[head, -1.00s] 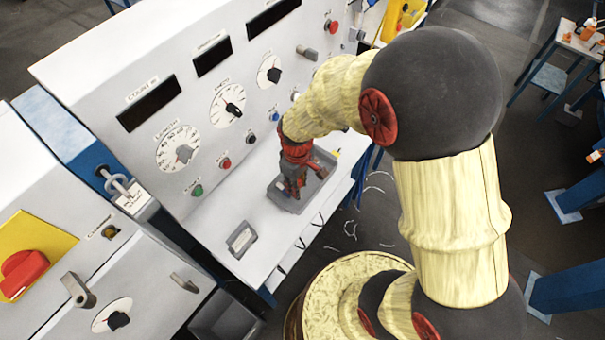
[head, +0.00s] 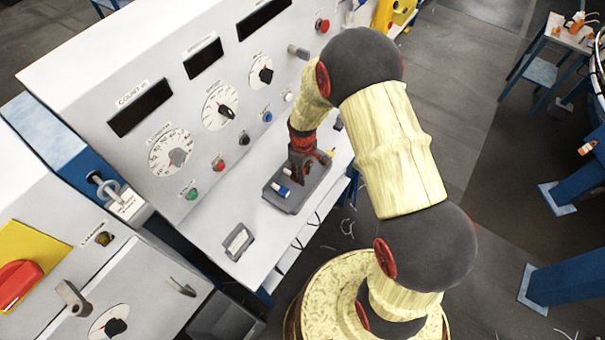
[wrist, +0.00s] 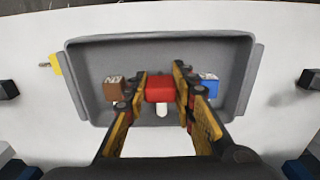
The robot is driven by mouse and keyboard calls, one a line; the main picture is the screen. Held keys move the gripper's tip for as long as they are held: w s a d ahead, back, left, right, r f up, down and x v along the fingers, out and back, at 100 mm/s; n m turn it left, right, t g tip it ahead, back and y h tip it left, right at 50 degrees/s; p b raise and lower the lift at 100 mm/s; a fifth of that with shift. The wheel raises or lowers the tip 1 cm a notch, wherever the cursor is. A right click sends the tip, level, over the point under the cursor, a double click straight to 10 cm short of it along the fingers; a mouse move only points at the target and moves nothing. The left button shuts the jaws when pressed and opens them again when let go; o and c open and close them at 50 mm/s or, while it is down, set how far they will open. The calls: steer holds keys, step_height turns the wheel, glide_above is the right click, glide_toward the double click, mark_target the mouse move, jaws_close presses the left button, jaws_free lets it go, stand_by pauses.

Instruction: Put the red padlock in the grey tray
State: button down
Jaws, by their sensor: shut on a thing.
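The red padlock (wrist: 160,88) is between the two fingers of my gripper (wrist: 161,92), which is shut on it. A pale piece shows just below its red body. In the wrist view it is over the inside of the grey tray (wrist: 160,45); I cannot tell whether it touches the floor. In the head view, my gripper (head: 299,170) points down over the tray (head: 291,207) on the white ledge, and the red padlock cannot be made out apart from the gripper.
A brown block-like item (wrist: 115,90) and a blue one (wrist: 207,87) are in the tray, close outside my fingers. A small yellow thing (wrist: 55,64) lies outside the tray. The panel with dials (head: 170,150) rises behind the ledge. A grey framed piece (head: 238,241) is nearer.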

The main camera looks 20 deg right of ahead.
steer(key=shift+f, duration=0.3)
steer(key=shift+f, duration=0.2)
steer(key=c, duration=1.5)
jaws_free()
steer(key=shift+r, duration=0.15)
